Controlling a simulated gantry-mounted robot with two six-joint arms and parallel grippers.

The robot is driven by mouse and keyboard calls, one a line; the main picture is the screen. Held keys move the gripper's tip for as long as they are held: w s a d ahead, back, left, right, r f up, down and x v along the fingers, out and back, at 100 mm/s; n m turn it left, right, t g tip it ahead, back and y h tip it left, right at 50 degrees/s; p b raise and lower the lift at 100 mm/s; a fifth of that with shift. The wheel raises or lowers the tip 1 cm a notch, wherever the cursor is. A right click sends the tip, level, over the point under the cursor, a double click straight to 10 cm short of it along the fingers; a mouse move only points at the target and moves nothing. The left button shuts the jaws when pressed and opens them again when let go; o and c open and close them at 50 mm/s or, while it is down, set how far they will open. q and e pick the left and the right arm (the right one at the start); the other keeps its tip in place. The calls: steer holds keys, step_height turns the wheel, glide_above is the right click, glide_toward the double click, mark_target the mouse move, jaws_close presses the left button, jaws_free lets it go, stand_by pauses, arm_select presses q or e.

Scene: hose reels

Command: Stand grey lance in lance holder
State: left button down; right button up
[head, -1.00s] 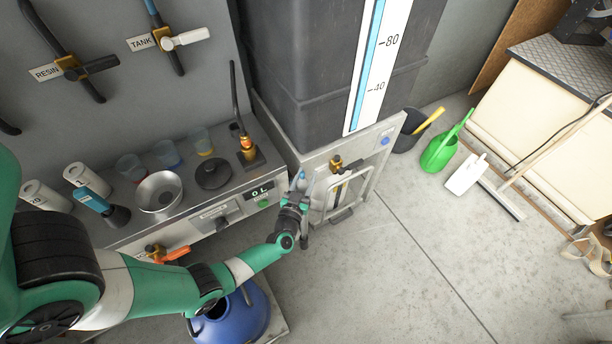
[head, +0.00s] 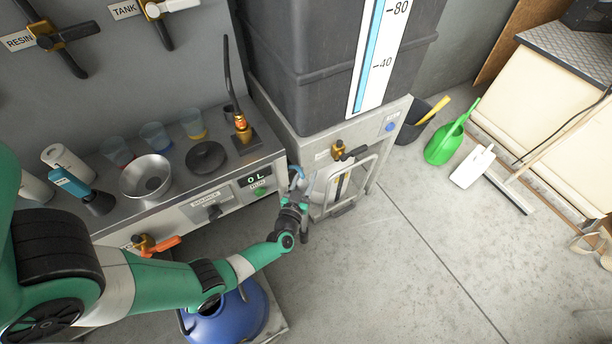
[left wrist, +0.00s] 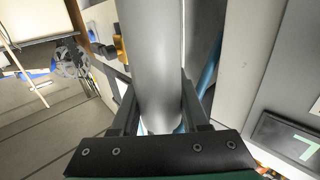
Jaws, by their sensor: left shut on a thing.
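My left gripper (head: 298,186) is in front of the steel base under the big dark tank, just right of the counter. It is shut on a smooth grey cylinder, seemingly the grey lance (left wrist: 152,50), which fills the space between the fingers in the left wrist view. In the head view only a small pale piece shows above the fingers; the lance's ends are hidden or out of frame. A light metal frame (head: 362,185) on the tank base stands just right of the gripper. I cannot tell which part is the lance holder. My right gripper is not in view.
A blue hose (left wrist: 209,65) runs behind the cylinder. The counter at left carries a metal bowl (head: 146,177), a black disc (head: 206,157) and beakers. A blue tub (head: 228,318) is below my forearm. The floor to the right is clear up to the broom (head: 510,190).

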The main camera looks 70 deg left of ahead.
arm_select(q)
steer(key=shift+c, duration=1.6)
jaws_free()
steer(key=p+v, duration=0.4)
steer(key=v, duration=0.6)
steer(key=shift+d+r, duration=0.1)
steer(key=shift+d, duration=0.2)
steer(key=shift+s+d, duration=0.35)
steer(key=shift+s, duration=0.15)
